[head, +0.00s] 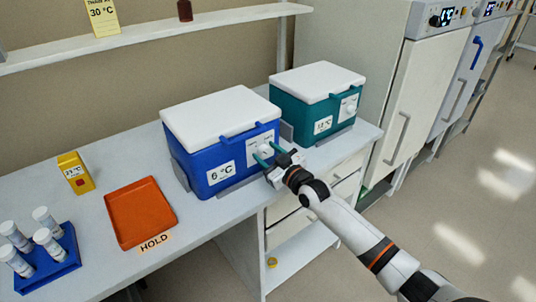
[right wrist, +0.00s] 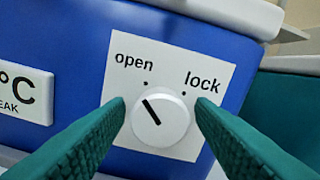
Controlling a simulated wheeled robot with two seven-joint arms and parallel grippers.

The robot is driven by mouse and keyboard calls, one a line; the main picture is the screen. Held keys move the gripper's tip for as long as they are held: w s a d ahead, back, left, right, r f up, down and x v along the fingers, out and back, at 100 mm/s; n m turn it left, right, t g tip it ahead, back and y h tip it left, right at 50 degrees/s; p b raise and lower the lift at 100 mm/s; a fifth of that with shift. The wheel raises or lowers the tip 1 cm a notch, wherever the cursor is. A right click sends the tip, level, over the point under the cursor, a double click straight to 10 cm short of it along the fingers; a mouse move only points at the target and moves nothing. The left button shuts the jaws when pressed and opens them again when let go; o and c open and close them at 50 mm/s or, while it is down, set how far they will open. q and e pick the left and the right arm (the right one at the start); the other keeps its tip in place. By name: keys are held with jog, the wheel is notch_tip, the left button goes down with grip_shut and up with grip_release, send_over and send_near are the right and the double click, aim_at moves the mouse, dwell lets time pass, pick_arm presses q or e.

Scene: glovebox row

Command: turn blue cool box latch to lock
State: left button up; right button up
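The blue cool box (head: 215,155) with a white lid stands on the bench, marked 6 °C. Its latch is a round white knob (right wrist: 161,118) on a white plate (right wrist: 125,75) lettered "open" and "lock". The knob's dark line tilts up and left, towards the dot under "open". It also shows small in the head view (head: 265,150). My right gripper (right wrist: 160,108) is open, with its green fingers on either side of the knob. In the head view, the right gripper (head: 267,153) is at the box's front. I cannot tell whether the fingers touch the knob. My left gripper is out of view.
A teal cool box (head: 297,108) marked 12 °C stands just right of the blue one. An orange tray (head: 138,212) by a HOLD label, a yellow device (head: 75,172) and a blue tube rack (head: 50,277) are on the left. Bench space lies between tray and blue box.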

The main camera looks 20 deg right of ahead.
jog(key=c, duration=0.8)
jog(key=shift+m, duration=0.4)
jog(key=m, duration=0.3)
jog(key=shift+m, duration=0.4)
jog(key=m+b, duration=0.1)
jog(key=m, duration=1.2)
jog(key=shift+f, duration=0.1)
jog(key=shift+o, duration=0.2)
jog(key=shift+m, duration=0.3)
